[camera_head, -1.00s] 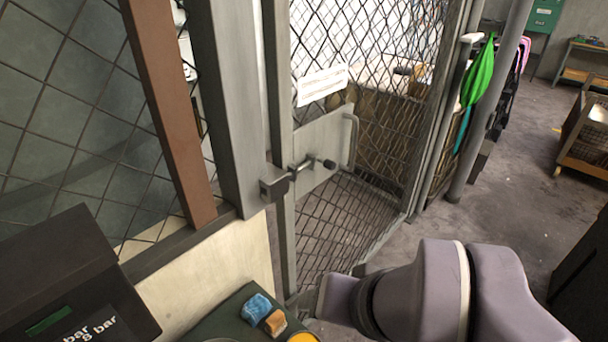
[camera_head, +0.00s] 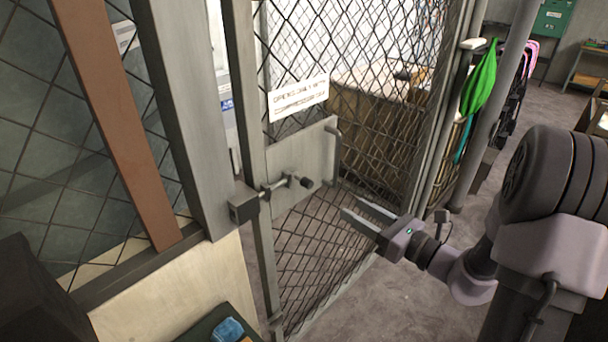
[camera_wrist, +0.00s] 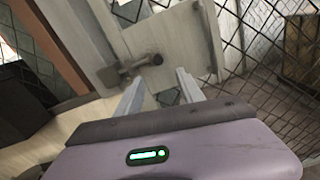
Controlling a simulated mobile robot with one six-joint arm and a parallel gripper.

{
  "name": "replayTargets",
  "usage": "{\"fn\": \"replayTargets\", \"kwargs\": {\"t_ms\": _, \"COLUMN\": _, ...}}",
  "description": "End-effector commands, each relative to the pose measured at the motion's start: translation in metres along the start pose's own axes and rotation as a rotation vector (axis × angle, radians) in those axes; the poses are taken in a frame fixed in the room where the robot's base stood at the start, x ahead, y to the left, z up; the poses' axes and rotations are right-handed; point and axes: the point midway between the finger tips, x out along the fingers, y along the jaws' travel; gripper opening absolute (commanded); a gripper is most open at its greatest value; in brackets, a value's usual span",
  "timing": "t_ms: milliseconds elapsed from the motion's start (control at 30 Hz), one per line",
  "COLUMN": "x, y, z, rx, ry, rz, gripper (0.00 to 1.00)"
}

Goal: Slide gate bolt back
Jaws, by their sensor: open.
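The gate bolt (camera_head: 283,183) is a short metal rod with a dark knob (camera_head: 306,182), mounted on a grey plate (camera_head: 312,150) of the mesh gate. Its left end meets a box-shaped keeper (camera_head: 243,205) on the post. My gripper (camera_head: 352,210) is open and empty, to the right of and below the knob, apart from it in the head view. In the wrist view the bolt (camera_wrist: 130,67) and its knob (camera_wrist: 157,59) show beyond the two fingers of my gripper (camera_wrist: 160,88).
A bent handle (camera_head: 335,155) stands at the plate's right edge. A white sign (camera_head: 298,98) hangs above. A blue object (camera_head: 228,329) lies at the bottom on a dark green surface. Green cloth (camera_head: 479,80) hangs at the right.

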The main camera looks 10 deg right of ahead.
Motion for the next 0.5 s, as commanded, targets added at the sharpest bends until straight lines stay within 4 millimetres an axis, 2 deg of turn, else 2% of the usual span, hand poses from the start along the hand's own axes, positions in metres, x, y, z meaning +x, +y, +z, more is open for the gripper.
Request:
{"fn": "replayTargets", "kwargs": {"t_ms": 300, "x": 0.088, "y": 0.004, "z": -0.003, "rx": -0.004, "ry": 0.003, "rz": 0.011, "gripper": 0.45}}
{"fn": "replayTargets", "kwargs": {"t_ms": 500, "x": 0.135, "y": 0.004, "z": -0.003, "rx": -0.003, "ry": 0.003, "rz": 0.009, "gripper": 0.45}}
